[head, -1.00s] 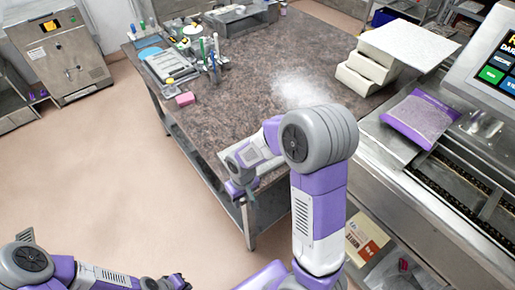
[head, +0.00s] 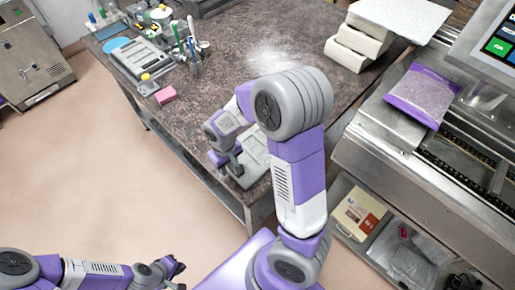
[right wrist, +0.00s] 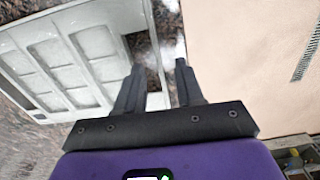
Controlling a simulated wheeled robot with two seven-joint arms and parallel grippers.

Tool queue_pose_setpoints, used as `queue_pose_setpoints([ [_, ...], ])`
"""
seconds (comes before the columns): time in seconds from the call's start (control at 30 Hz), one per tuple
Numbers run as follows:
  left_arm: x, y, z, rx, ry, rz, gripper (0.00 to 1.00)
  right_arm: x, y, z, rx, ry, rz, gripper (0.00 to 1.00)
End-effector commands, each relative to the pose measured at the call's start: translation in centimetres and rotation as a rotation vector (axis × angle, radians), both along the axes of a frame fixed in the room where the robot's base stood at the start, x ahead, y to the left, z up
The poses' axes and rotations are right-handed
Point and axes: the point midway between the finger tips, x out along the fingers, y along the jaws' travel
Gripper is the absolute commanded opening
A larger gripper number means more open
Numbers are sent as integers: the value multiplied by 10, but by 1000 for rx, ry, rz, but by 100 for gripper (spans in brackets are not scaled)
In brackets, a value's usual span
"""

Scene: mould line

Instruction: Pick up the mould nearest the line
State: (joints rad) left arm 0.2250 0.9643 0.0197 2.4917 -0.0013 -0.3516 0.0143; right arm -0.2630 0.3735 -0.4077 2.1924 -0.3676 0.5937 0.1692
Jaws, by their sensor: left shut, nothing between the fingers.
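A grey mould (head: 252,160) with rectangular cavities lies at the near edge of the brown worktop, on the side toward the line. My right arm hides part of it in the head view. It fills the left of the right wrist view (right wrist: 75,62). My right gripper (right wrist: 159,66) is open at the mould's edge; the rim runs between its fingertips, and whether they touch it I cannot tell. In the head view my right gripper (head: 228,164) points down at the mould. My left gripper (head: 177,267) is shut and empty, low over the floor, away from the table.
Pale stacked blocks (head: 355,45) stand at the back right. A purple bag (head: 424,97) lies on the steel line (head: 385,125). Floor at left is clear.

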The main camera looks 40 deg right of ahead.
Motion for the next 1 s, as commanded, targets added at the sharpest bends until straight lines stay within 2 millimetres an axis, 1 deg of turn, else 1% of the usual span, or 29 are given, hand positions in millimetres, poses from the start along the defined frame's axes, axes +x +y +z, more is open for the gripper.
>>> queue_pose_setpoints([
  [0.03,0,0,-3,0,-1,0,0,0,-1,-11,-1,6,-1,37],
  [0.1,1,0,-5,0,-1,0,0,0,-2,-21,-1,5,-1,37],
  [0.2,1,0,-6,0,-1,0,0,0,-1,-30,0,2,-1,37],
  [0.47,1,0,-6,0,-1,0,0,1,-1,-32,0,0,0,37],
  [0.57,1,0,-6,0,-1,0,0,1,-1,-32,0,0,0,25],
  [0.7,1,0,-6,0,-1,0,0,1,-1,-32,0,0,0,4],
  [0.73,1,0,-6,0,-1,0,0,1,-1,-32,0,0,0,0],
  [1.0,1,0,-6,0,-1,0,0,1,-1,-31,0,-1,0,0],
])
